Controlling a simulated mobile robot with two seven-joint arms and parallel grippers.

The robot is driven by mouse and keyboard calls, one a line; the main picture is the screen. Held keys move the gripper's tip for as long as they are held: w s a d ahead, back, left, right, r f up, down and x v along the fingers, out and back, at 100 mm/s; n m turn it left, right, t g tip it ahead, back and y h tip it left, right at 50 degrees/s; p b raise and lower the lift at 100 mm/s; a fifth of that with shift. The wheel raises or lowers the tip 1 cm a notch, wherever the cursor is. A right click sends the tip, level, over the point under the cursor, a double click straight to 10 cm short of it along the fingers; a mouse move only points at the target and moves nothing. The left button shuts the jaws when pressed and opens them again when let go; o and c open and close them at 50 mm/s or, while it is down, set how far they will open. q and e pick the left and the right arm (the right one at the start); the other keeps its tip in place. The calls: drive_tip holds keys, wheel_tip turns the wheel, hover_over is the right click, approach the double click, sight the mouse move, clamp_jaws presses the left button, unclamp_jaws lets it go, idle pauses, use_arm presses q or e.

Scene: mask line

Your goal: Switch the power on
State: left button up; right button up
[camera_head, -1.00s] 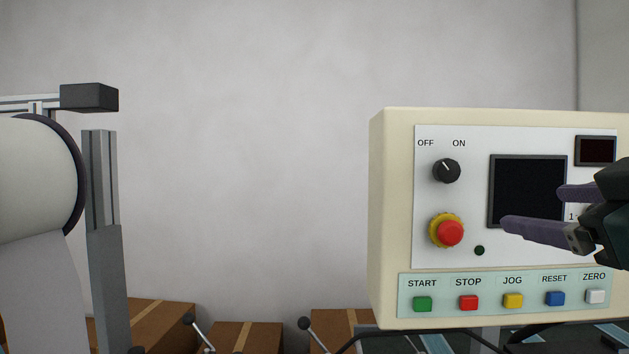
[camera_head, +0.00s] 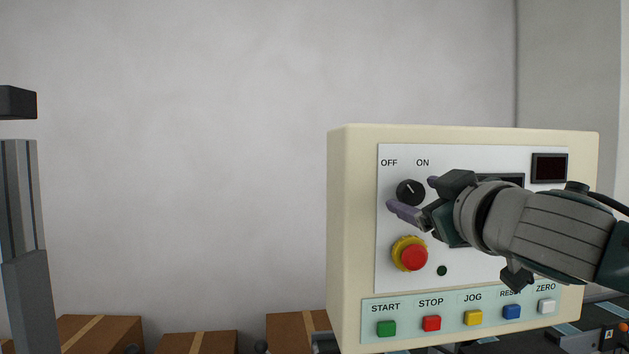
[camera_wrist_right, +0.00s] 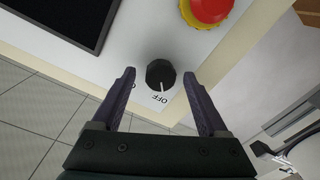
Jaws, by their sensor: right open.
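The black power knob (camera_head: 410,192) sits on the cream control box (camera_head: 352,230), under the OFF and ON labels. Its white pointer line leans up and left, toward OFF. My right gripper (camera_head: 412,194) is in front of the panel at the knob, its fingers open. In the right wrist view the knob (camera_wrist_right: 160,73) lies ahead of and between the two fingertips (camera_wrist_right: 160,78), with a gap on each side; I see no contact. The pointer there aims at the OFF label. The ON label is partly hidden by a finger there. My left gripper is not in view.
Below the knob is a red emergency stop (camera_head: 413,257) with a yellow collar. A row of coloured buttons, START (camera_head: 387,328) to ZERO, runs along the bottom. My right arm covers most of the dark screen (camera_head: 501,181). Cardboard boxes (camera_head: 100,333) stand low behind.

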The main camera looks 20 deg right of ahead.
drive_tip(key=shift+w, duration=0.4)
clamp_jaws()
idle(0.4)
